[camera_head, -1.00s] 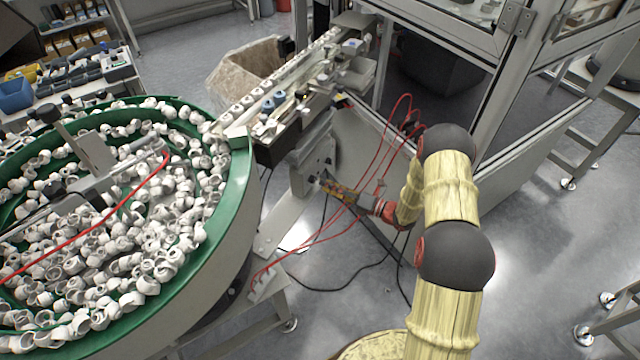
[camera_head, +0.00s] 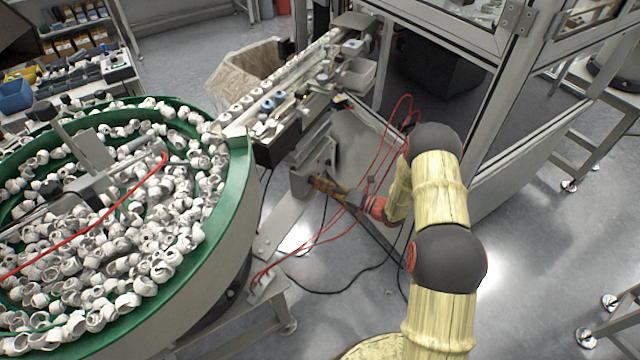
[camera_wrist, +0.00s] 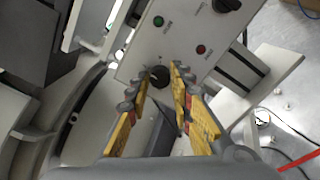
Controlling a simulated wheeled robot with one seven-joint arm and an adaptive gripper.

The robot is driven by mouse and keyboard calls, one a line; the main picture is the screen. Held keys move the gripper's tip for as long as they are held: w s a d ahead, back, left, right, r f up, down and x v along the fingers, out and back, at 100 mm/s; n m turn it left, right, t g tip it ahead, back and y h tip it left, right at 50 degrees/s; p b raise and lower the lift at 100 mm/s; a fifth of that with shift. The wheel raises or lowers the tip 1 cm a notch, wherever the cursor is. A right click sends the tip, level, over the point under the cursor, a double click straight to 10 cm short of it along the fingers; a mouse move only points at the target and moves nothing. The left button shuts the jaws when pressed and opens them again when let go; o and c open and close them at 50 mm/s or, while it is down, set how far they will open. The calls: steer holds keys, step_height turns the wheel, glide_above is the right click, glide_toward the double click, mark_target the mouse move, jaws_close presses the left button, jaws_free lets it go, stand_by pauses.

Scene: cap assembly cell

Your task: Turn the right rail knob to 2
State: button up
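A black round knob (camera_wrist: 160,75) sits on a pale control panel (camera_wrist: 183,40) in the wrist view. A second black knob (camera_wrist: 226,5) is at the panel's top edge, partly cut off. The printed labels are too small to read, so I cannot tell which settings they point to. My gripper (camera_wrist: 156,83) has yellow fingers spread apart, with the first knob seen between their tips; I cannot tell whether they touch it. In the head view my gripper (camera_head: 315,183) is at the post under the rail (camera_head: 285,85), and the knobs are hidden.
The panel also has a green button (camera_wrist: 158,20) and a red one (camera_wrist: 201,49). A green-rimmed bowl (camera_head: 240,185) full of white caps stands left. Red hoses (camera_head: 385,150) hang near my arm. A glazed machine frame (camera_head: 490,100) stands right.

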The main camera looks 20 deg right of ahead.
jaws_close()
steer(key=shift+n, duration=0.3)
steer(key=n+b, duration=0.1)
steer(key=n, duration=1)
steer(key=shift+b, duration=0.3)
stand_by(0.3)
steer(key=shift+o, duration=2.4)
jaws_free()
steer(key=shift+o, duration=0.4)
